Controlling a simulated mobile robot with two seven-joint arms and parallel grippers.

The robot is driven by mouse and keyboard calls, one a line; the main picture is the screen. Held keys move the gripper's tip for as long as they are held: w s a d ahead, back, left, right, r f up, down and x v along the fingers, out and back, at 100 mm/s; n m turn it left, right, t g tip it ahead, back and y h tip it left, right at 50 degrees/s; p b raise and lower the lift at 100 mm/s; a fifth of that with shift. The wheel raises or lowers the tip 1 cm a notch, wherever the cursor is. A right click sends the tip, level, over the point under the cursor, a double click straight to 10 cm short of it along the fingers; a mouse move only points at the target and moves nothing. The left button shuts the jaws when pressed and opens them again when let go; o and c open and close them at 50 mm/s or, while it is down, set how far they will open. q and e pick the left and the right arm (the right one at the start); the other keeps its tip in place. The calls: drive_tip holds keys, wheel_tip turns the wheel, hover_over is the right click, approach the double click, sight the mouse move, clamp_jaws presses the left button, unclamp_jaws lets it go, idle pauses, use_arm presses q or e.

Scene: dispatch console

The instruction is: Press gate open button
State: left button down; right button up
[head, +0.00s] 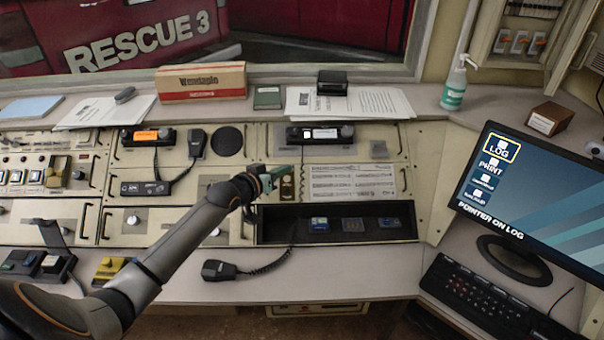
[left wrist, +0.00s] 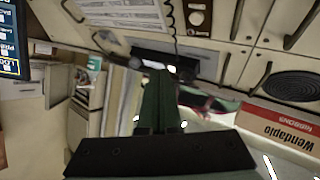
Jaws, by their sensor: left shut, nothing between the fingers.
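No label for the gate open button is legible, so I cannot tell which control it is. My left gripper (head: 272,177) is over the middle of the console, its fingers shut and empty. Its dark green fingers also show shut in the left wrist view (left wrist: 160,100). Right beside the fingertips in the head view is a small brown panel with round controls (head: 287,188); it also shows in the left wrist view (left wrist: 198,18). I cannot tell whether they touch. At the far left are a dark button box with a raised cover (head: 22,262) and a yellow box (head: 112,268). My right gripper is out of view.
A handset (head: 218,270) with a coiled cord lies on the front desk. A monitor (head: 540,195) and keyboard (head: 490,300) stand at the right. A cardboard box (head: 201,82) and papers lie on the back ledge.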

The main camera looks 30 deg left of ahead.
sight(287, 179)
use_arm(q)
drive_tip(key=shift+r, duration=0.2)
drive_tip(key=shift+f, duration=0.1)
drive_tip(key=w+f+b, duration=0.1)
drive_tip(key=f+b, duration=0.1)
drive_tip(key=w+a+f+b, duration=0.1)
drive_tip(key=f+b, duration=0.1)
drive_tip(key=b, duration=0.1)
drive_tip(key=w+a+f+b, duration=0.1)
drive_tip(key=f+b, duration=0.1)
drive_tip(key=b, duration=0.1)
drive_tip(key=shift+w+a+f, duration=0.1)
drive_tip(key=shift+w+f, duration=0.2)
drive_tip(key=shift+w+a+f+b, duration=0.2)
drive_tip(key=shift+w+f+b, duration=0.15)
drive_tip(key=shift+b, duration=0.35)
idle(1.4)
